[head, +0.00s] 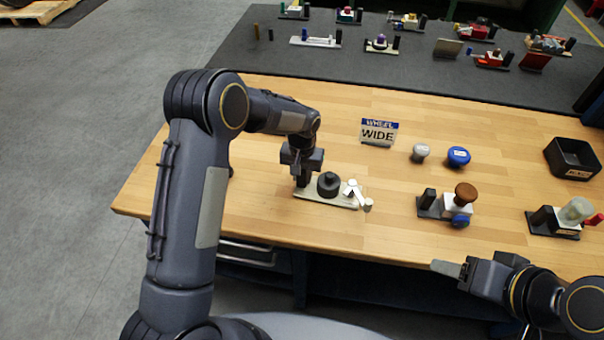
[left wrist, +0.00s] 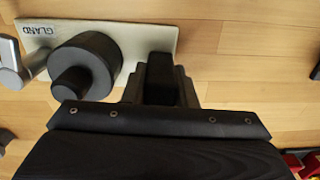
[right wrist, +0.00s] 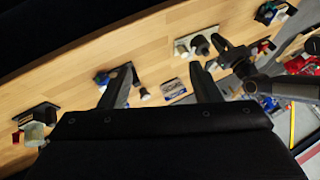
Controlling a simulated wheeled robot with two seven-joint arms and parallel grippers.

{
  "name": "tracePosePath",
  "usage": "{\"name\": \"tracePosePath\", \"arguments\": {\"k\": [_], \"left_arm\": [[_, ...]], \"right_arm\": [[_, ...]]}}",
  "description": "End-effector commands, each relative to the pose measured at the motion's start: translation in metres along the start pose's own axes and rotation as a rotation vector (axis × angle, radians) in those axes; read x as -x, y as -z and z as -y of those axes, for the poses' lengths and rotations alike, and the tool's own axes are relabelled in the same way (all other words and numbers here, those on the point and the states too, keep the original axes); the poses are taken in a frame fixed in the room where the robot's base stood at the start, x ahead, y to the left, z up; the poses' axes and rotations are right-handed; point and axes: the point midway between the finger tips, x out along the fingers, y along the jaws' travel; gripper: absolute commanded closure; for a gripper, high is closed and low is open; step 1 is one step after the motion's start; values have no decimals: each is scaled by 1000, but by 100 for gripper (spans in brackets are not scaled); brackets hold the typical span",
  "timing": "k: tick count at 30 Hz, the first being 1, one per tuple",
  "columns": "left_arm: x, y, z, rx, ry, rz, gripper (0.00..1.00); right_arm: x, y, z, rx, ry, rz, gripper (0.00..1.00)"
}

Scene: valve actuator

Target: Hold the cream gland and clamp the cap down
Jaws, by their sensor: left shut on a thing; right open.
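The cream gland plate (head: 333,200) lies near the bench's front edge; its "GLAND" label shows in the left wrist view (left wrist: 42,28). A round black cap (head: 328,183) with a smaller knob on top sits mid-plate. A white clamp with a lever (head: 353,192) stands at the plate's right end, beside the cap. My left gripper (head: 303,180) is shut on the black post at the plate's left end; the post shows between its fingers in the left wrist view (left wrist: 162,82). My right gripper (head: 446,268) is open and empty beyond the bench's front edge, right of the gland.
A "WHEEL WIDE" sign (head: 379,132) stands behind the gland. A white knob (head: 420,153) and blue knob (head: 458,156) lie to the right. A brown-knobbed fixture (head: 465,193), another fixture (head: 553,221) and a black bin (head: 573,158) stand further right. Bench between gland and brown-knobbed fixture is clear.

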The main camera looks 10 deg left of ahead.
Motion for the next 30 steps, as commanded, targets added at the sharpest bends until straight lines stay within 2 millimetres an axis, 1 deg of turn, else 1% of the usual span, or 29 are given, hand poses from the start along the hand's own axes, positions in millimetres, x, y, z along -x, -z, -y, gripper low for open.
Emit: {"name": "tracePosePath", "arguments": {"k": [10,14,17,23,26,30], "left_arm": [[-2,0,0,0,0,1,100],[-4,-1,0,0,1,4,100],[-4,-2,0,0,1,5,100],[-5,-2,0,0,1,8,100],[-5,-3,0,-1,1,8,100],[-6,-3,0,-1,1,9,100]], "right_arm": [[0,0,0,0,0,0,43],[-1,0,0,-12,4,12,60],[-5,3,2,-55,19,59,60],[-24,16,12,-261,92,249,60],[-38,26,17,-394,140,358,60],[-61,40,22,-586,211,504,60]]}}
